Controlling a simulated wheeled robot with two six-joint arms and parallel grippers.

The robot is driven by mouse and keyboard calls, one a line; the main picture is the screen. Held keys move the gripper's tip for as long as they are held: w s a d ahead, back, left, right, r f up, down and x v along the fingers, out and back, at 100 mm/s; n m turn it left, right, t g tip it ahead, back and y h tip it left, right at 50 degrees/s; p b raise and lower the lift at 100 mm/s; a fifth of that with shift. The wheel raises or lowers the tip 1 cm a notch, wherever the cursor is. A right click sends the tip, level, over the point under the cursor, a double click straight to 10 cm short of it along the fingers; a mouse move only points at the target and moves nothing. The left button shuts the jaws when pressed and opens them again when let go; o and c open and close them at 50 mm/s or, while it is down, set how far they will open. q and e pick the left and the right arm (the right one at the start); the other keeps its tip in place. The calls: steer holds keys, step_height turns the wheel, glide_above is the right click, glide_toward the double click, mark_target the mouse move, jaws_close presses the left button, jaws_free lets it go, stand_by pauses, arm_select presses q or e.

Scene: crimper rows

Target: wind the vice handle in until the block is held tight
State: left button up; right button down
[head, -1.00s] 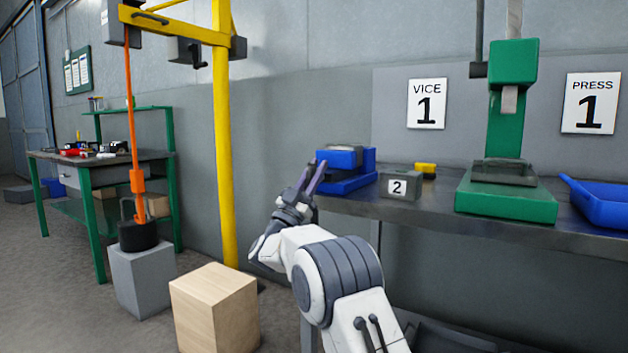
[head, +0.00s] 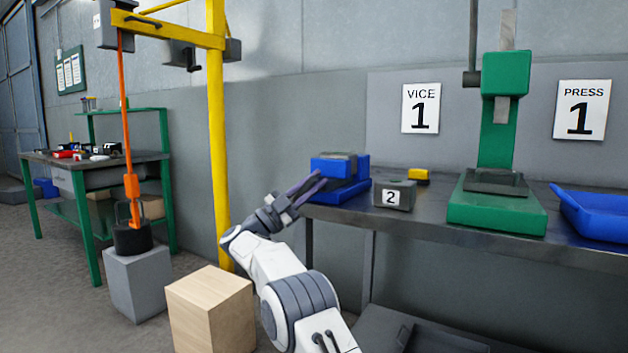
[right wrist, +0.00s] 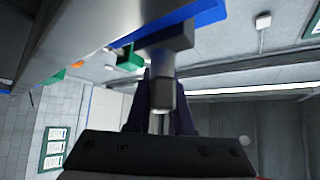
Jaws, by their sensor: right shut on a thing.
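The blue vice (head: 352,187) sits at the left end of the workbench, with a grey block (head: 341,155) showing at its top. Whether the block touches both jaws cannot be told. My right gripper (head: 312,183) is at the vice's front left side, its dark fingers slanting up to the right. In the right wrist view its fingers (right wrist: 163,88) are shut around a grey cylindrical piece, the vice handle (right wrist: 162,92), which runs to a dark part under the blue vice body (right wrist: 211,14). In the head view the handle is hidden by the gripper. My left gripper is not in view.
Beyond are a green press (head: 497,212) and a blue tray (head: 597,218). A wooden block (head: 211,312) and yellow hoist post (head: 218,130) stand left.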

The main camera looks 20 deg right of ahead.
mark_target(300, 194)
stand_by(0.3)
steer(key=c, duration=0.8)
jaws_free()
steer(key=p+v, duration=0.2)
steer(key=v, duration=0.8)
steer(key=shift+a+f, duration=0.1)
steer(key=shift+a, duration=0.1)
